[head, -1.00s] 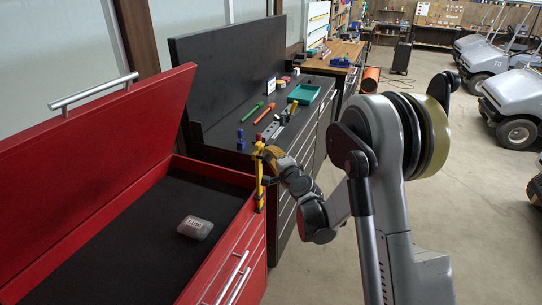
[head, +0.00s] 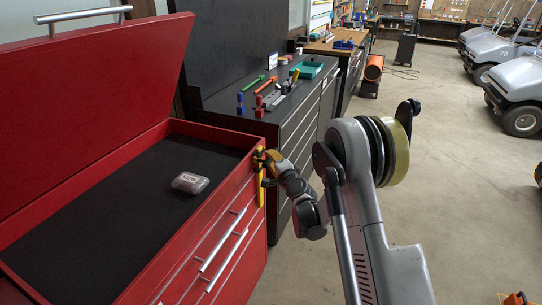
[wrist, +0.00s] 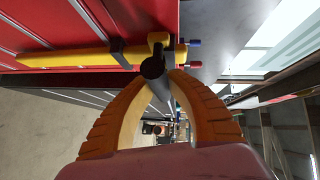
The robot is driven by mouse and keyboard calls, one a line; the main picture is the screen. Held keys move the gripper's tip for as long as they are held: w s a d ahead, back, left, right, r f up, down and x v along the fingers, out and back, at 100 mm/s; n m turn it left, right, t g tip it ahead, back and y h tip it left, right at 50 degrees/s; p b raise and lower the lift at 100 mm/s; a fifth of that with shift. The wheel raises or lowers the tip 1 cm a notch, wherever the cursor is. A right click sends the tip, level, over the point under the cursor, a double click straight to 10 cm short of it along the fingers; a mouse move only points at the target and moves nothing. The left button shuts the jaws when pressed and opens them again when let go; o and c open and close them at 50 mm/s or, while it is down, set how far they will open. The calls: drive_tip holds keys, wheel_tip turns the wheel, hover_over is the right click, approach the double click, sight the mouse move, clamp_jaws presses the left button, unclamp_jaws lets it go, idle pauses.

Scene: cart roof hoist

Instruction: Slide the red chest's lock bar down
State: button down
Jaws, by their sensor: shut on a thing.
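The red chest (head: 185,225) stands at the left with its lid (head: 95,110) raised. Its yellow lock bar (head: 261,192) is upright on the front's far right corner, its top near the rim. In the wrist view the lock bar (wrist: 75,57) runs sideways across the red front, through a dark bracket (wrist: 117,52). My gripper (head: 262,163) is at the bar's upper end. In the wrist view its orange fingers (wrist: 172,78) are closed around the bar's dark knob (wrist: 152,68); the exact contact is partly hidden.
A labelled grey box (head: 190,183) lies inside the chest. A dark workbench (head: 300,125) with several tools and a teal tray (head: 307,70) stands beyond. Golf carts (head: 505,75) are parked at the right. The floor (head: 430,200) between is clear.

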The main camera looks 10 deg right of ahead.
drive_tip(key=shift+f+b, duration=0.4)
drive_tip(key=shift+f, duration=0.5)
drive_tip(key=shift+s, duration=0.1)
drive_tip(key=c, duration=1.3)
unclamp_jaws()
drive_tip(key=shift+f, duration=0.15)
drive_tip(key=shift+c, duration=0.2)
drive_tip(key=shift+o, duration=0.4)
drive_tip(key=shift+w+f, duration=0.1)
drive_tip(key=shift+w, duration=0.1)
drive_tip(key=shift+s, duration=0.1)
drive_tip(key=s+d+r, duration=0.1)
drive_tip(key=s, duration=0.6)
drive_tip(key=shift+s+r, duration=0.15)
drive_tip(key=shift+s, duration=0.05)
